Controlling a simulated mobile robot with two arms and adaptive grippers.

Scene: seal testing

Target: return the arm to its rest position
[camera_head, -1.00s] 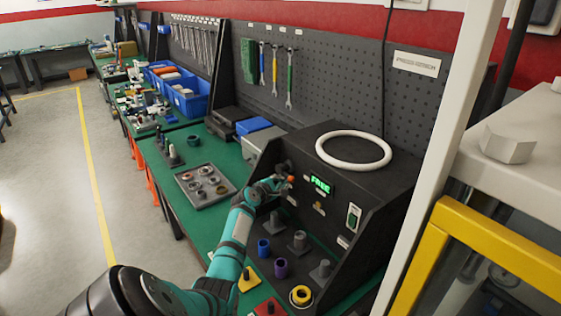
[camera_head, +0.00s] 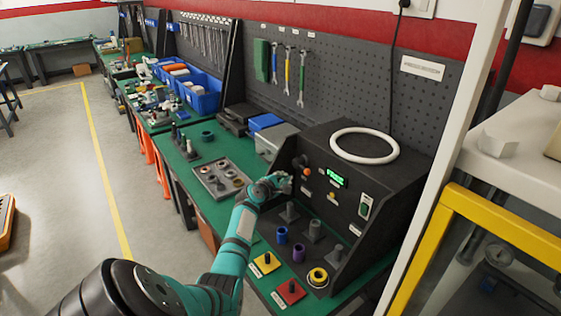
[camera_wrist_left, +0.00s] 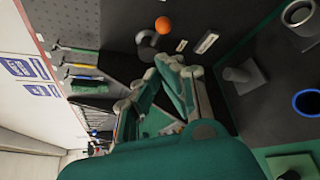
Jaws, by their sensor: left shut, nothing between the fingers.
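My left arm, teal with dark joints, reaches in from the bottom of the head view. Its gripper (camera_head: 280,183) is shut and empty, in the air just left of the black test machine (camera_head: 375,160). An orange knob (camera_head: 306,171) on the machine's front is a short gap to the right of the fingers. In the left wrist view the gripper fingers (camera_wrist_left: 155,85) show in the middle, with the orange knob (camera_wrist_left: 163,24) above them and apart. My right gripper is not in view.
The machine has a lit green display (camera_head: 336,177) and a white ring (camera_head: 364,146) on top. Blue (camera_head: 281,234), purple (camera_head: 298,252) and yellow (camera_head: 318,276) rings stand before it. A grey parts tray (camera_head: 222,178) lies left. A yellow-framed structure (camera_head: 425,250) stands right.

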